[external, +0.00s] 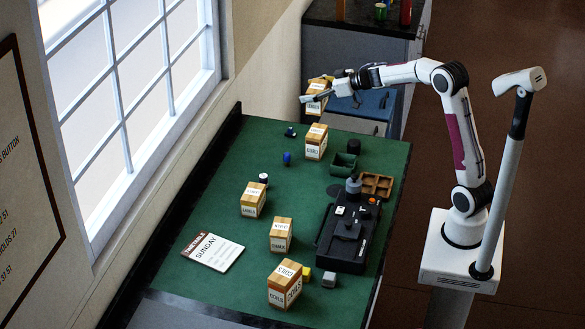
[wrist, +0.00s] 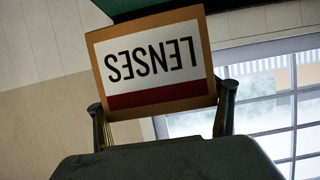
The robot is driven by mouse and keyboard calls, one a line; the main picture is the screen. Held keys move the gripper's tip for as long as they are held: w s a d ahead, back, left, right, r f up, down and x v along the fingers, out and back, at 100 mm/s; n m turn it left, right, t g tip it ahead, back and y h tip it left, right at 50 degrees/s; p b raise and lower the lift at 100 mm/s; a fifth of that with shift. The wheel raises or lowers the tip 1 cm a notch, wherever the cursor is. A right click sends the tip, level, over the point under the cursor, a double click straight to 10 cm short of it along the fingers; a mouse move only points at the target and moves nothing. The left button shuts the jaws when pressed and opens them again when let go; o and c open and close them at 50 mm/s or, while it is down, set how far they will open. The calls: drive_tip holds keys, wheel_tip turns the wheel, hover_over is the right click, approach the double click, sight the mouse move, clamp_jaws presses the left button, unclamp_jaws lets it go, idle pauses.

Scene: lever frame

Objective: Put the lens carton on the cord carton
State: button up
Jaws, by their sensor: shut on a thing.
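The lens carton, a tan box with a white LENSES label and a red band, fills the middle of the wrist view (wrist: 155,62) and also shows in the external view (external: 315,107). My gripper (external: 318,96) is shut on it, with a finger on each side, and holds it in the air. The cord carton (external: 316,142), tan with a white label, stands upright on the green table near its far end. In the external view the lens carton appears just above the cord carton, apart from it. I cannot tell whether it is straight over it.
Other cartons (external: 253,199), (external: 280,235) and the coils carton (external: 285,284) stand nearer on the table (external: 205,220). A black device (external: 345,235), a green bin (external: 344,163) and a brown tray (external: 376,185) lie right.

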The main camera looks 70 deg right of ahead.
sight(309, 113)
drive_tip(key=shift+f, duration=3.1)
drive_tip(key=shift+c, duration=0.2)
drive_tip(key=shift+f, duration=1.85)
drive_tip(key=shift+f, duration=0.1)
drive_tip(key=o, duration=1.5)
drive_tip(key=shift+s, duration=0.1)
drive_tip(key=shift+s+r, duration=0.3)
drive_tip(key=shift+s, duration=0.15)
drive_tip(key=shift+v, duration=5.4)
